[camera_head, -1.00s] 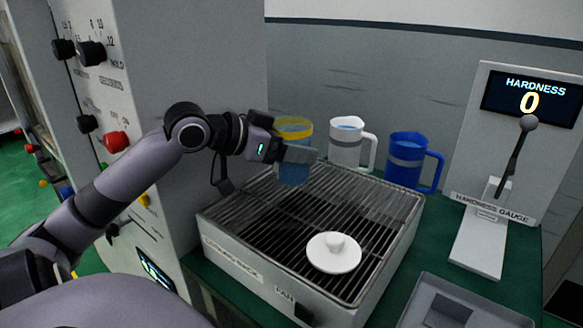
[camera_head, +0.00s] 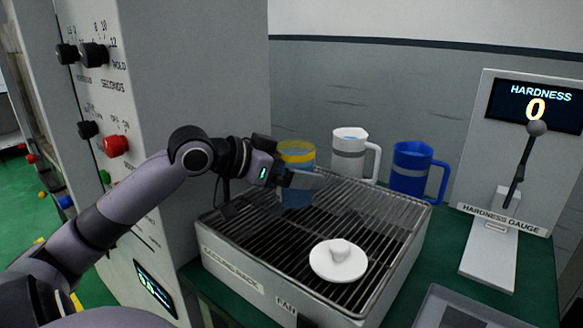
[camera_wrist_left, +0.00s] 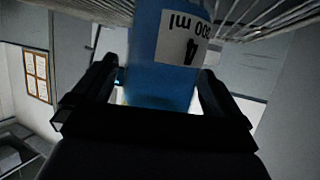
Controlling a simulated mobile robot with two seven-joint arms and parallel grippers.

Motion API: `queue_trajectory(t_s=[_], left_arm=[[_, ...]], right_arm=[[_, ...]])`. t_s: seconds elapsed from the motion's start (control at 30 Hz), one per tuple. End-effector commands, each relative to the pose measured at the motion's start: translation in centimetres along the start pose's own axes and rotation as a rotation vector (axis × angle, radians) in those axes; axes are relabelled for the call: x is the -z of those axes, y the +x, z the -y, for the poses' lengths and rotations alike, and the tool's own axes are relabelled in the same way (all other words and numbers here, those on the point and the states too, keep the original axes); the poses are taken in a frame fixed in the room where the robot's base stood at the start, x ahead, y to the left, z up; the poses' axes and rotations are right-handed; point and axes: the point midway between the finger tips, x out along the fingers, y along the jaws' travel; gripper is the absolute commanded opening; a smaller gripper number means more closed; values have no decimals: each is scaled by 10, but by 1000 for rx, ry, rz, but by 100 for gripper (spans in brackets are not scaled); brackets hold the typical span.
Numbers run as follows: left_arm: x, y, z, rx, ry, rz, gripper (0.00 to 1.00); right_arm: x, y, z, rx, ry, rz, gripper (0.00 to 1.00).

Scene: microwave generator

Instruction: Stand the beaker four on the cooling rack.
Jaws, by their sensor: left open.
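Beaker four (camera_head: 296,152) has a yellow band at its top and blue contents. It looks upright at the back left of the cooling rack (camera_head: 228,262). In the left wrist view, the beaker (camera_wrist_left: 165,70) shows a white label with a 4, upside down, and rack bars beyond it. My left gripper (camera_head: 305,180) is open, with its fingers on either side of the beaker and partly hiding it. The beaker's base seems to meet the rack, but its contact is hard to make out. My right gripper is not in view.
A white disc with a knob (camera_head: 338,262) lies on the rack's front part. A white jug (camera_head: 349,156) and a blue jug (camera_head: 410,168) stand behind the rack. The hardness gauge (camera_head: 490,250) stands at right. The rack's middle and right are bare.

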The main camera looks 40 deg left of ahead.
Motion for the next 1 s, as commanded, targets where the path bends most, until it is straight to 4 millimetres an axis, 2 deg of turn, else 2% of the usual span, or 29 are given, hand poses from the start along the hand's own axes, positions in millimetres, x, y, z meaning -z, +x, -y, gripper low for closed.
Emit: queue_trajectory(t_s=[0.27, 1.0], left_arm=[[2, -13, 0, -1, -3, -1, 100], [3, -108, 0, 1, -1, -2, 100]], right_arm=[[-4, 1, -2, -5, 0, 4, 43], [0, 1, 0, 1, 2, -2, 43]])
